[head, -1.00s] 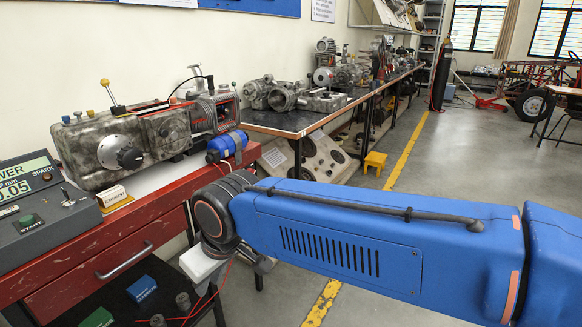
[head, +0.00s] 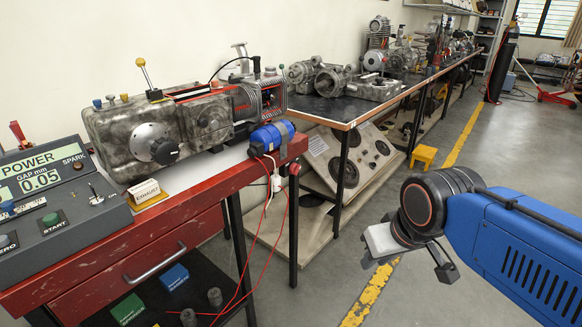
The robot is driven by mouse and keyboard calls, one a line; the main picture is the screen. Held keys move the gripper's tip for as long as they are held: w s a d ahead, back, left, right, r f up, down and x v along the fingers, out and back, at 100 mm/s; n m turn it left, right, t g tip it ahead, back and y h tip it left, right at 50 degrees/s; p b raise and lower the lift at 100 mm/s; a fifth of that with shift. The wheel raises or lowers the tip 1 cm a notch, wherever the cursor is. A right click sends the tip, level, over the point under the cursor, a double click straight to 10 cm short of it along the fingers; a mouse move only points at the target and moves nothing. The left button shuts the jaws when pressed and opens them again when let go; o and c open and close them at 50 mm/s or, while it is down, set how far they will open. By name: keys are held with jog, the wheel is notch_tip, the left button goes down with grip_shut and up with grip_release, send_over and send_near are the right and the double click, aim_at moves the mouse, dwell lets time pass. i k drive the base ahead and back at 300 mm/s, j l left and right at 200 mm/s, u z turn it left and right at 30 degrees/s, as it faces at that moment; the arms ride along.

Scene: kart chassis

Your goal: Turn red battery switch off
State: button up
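A small red handle-like piece (head: 18,133) stands at the far left, behind the grey control box. A small red round knob (head: 294,169) sits on the right end of the red bench, beside hanging red wires. I cannot tell for sure which of these is the battery switch, or its setting. My gripper (head: 412,262) is at the right, over the floor and well apart from the bench. A pale block and dark finger parts show at its end. Nothing is seen held, but its opening is not clear.
The red bench (head: 200,205) bears a grey gearbox (head: 155,140), a blue cylinder (head: 271,138) and a control box (head: 55,190). Its lower shelf holds a blue block (head: 174,277) and a green block (head: 128,309). Floor between bench and arm is free.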

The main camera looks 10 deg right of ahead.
aim_at(293, 169)
jog(key=j, duration=0.6)
jog(key=i+j, duration=0.15)
jog(key=j, duration=0.5)
jog(key=z, duration=0.05)
